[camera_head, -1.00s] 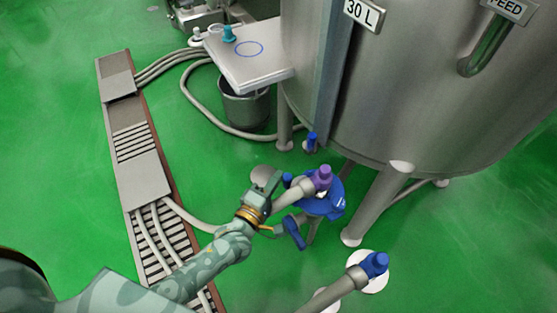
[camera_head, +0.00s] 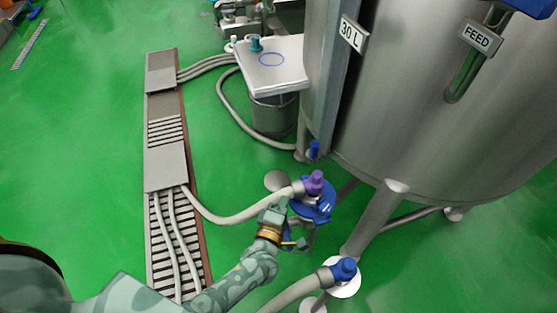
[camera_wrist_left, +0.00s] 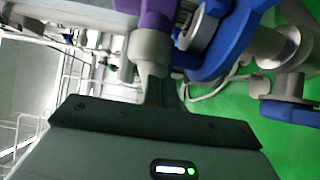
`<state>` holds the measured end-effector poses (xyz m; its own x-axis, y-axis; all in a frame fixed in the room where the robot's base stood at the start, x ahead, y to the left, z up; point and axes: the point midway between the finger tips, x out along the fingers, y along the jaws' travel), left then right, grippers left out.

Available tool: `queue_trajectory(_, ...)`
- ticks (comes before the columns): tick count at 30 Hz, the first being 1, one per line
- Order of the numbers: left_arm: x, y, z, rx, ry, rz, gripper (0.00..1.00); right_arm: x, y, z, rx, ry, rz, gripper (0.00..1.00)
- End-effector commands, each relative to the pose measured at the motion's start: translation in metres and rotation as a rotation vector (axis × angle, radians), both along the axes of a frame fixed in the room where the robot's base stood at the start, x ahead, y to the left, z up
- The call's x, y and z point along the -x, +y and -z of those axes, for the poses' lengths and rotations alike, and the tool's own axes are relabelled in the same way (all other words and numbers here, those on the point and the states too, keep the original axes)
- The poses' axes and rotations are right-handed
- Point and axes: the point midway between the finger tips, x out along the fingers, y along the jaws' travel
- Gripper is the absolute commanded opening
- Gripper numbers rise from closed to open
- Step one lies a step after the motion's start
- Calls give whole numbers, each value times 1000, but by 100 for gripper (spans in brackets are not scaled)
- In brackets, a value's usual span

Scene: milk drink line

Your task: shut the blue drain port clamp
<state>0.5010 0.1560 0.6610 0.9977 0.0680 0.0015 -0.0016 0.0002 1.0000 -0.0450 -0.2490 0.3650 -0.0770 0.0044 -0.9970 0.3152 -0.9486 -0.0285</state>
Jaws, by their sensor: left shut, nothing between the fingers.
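The blue drain port clamp (camera_head: 324,208) is at the drain fitting below the tank, around or beside a metal port. In the left wrist view its curved blue arm (camera_wrist_left: 238,38) fills the upper right. I cannot tell whether its halves meet. A purple-capped hose end (camera_head: 315,182) is just above it. My left gripper (camera_head: 284,204) is shut and empty at the clamp's left side, partly covering the blue parts below. In the left wrist view the fingers (camera_wrist_left: 160,88) point up near the purple fitting (camera_wrist_left: 156,15); contact is unclear. My right gripper is not in view.
The steel tank (camera_head: 420,110) stands above on legs (camera_head: 375,220). Another hose with a blue end (camera_head: 344,269) sits in front. A bucket (camera_head: 272,115) and floor drain (camera_head: 165,165) are on the left. Green floor is open at far left and lower right.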

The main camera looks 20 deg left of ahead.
Motion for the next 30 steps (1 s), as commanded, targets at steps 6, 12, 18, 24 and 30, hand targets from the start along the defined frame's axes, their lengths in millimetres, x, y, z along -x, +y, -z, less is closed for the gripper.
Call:
queue_trajectory(6, 1, -6, 1, -1, 4, 11, 0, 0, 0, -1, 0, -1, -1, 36)
queue_trajectory(12, 2, -8, 1, -2, 6, 15, 0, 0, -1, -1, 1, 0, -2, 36)
queue_trajectory(18, 2, -9, 2, -1, 8, 16, 0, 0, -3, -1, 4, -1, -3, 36)
queue_trajectory(24, 2, -9, 2, -1, 9, 16, 0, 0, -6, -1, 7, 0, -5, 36)
queue_trajectory(30, 1, -2, 2, -2, 7, 11, 0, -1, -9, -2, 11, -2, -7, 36)
